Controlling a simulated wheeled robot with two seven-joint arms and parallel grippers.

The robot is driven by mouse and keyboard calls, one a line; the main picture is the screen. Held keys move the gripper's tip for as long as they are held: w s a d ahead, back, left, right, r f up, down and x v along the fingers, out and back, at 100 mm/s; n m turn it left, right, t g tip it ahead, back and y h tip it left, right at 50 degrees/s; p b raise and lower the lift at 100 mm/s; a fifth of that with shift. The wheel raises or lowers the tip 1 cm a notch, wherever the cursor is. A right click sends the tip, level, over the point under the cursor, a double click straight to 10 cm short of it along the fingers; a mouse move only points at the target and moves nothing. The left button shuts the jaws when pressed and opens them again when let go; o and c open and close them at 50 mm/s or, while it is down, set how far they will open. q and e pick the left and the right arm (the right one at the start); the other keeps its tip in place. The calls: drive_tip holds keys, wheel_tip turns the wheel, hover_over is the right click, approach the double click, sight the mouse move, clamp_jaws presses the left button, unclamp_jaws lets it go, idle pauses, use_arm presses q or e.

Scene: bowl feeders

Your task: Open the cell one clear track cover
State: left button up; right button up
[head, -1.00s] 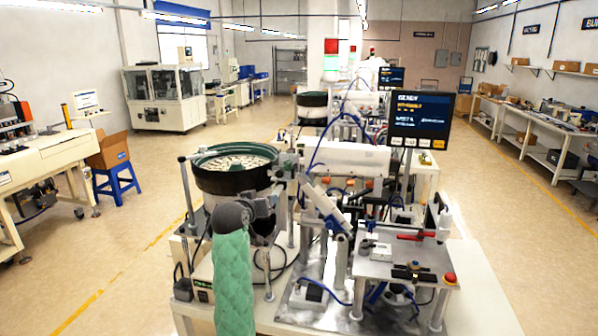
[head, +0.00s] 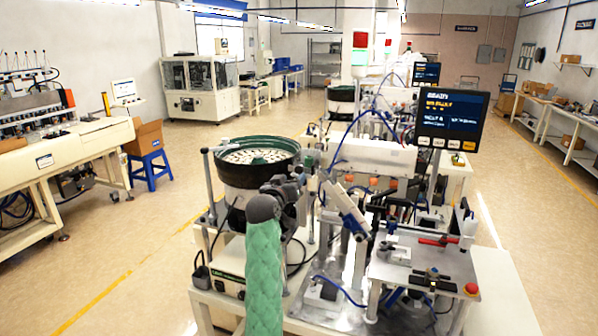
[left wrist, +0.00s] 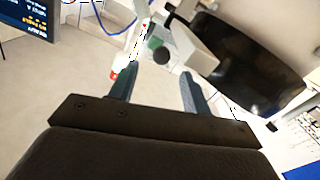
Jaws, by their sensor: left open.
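My left gripper (left wrist: 157,66) is open in the left wrist view, with nothing between its two fingers. In the head view my left arm in its green sleeve reaches up to the near cell, and the gripper (head: 304,172) is small beside the bowl feeder (head: 250,183). A pale long housing (head: 372,160) lies right of the bowl, beyond the gripper. I cannot make out the clear track cover for certain. In the wrist view a pale block (left wrist: 190,42) and a dark round knob (left wrist: 161,56) lie just beyond the fingertips. My right gripper is not in view.
A monitor (head: 452,122) stands on a post behind the cell. A tilted white cylinder-like unit (head: 347,208) and a fixture plate (head: 420,262) with a red handle (head: 438,241) are right of my arm. Open floor lies left of the cell.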

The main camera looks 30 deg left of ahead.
sight(298, 171)
use_arm(q)
drive_tip(key=p+x, duration=0.3)
drive_tip(key=x, duration=0.2)
drive_tip(key=shift+w+a+r, duration=0.15)
drive_tip(key=shift+w+a, duration=0.05)
drive_tip(key=shift+w, duration=0.05)
drive_tip(key=shift+w+a, duration=0.15)
drive_tip(key=shift+w, duration=0.35)
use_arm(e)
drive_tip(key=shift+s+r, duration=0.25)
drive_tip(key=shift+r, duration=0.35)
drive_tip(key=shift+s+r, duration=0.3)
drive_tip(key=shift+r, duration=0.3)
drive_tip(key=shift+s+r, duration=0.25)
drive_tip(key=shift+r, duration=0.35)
